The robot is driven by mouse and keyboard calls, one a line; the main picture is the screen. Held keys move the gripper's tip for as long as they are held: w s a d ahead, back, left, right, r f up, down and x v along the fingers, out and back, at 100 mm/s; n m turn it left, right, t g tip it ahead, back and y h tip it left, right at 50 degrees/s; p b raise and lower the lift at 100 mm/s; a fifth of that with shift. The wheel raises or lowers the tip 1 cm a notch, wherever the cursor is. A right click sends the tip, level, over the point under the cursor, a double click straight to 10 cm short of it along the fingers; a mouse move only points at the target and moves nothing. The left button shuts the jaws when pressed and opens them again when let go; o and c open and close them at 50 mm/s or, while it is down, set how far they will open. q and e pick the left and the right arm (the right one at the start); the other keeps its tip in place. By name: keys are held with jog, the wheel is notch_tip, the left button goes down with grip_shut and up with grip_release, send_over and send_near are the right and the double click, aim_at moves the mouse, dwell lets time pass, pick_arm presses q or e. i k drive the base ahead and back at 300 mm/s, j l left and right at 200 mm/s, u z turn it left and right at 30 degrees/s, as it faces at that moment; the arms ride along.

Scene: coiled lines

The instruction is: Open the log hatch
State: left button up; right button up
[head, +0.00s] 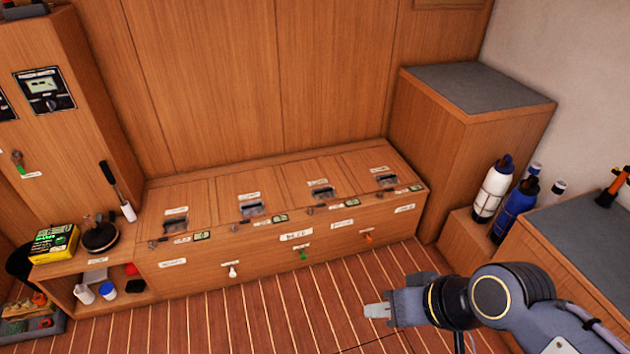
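A long wooden bench locker has several lids in its top, each with a small label and a dark recessed handle. From left to right I see the first lid (186,200), the second lid (241,188), the third lid (309,177) and the fourth lid (372,162). All lie flat and closed. The labels are too small to read, so I cannot tell which is the log hatch. My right gripper (376,311) is above the striped floor in front of the bench, apart from it. Its finger gap is not clear. My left gripper is out of view.
Coloured knobs line the bench front, including a green knob (303,256). A white bottle (491,190) and a blue bottle (514,210) stand at right. A yellow-green box (54,243) sits at left. The striped floor (250,310) before the bench is clear.

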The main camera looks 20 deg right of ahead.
aim_at(320, 180)
jog(key=i+l, duration=0.1)
jog(key=i, duration=0.35)
jog(key=i+l+u, duration=0.1)
jog(key=i, duration=0.35)
jog(key=i+l, duration=0.2)
jog(key=i, duration=0.25)
jog(key=i+l, duration=0.15)
jog(key=i, duration=0.3)
jog(key=i+l+u, duration=0.1)
jog(key=i, duration=0.35)
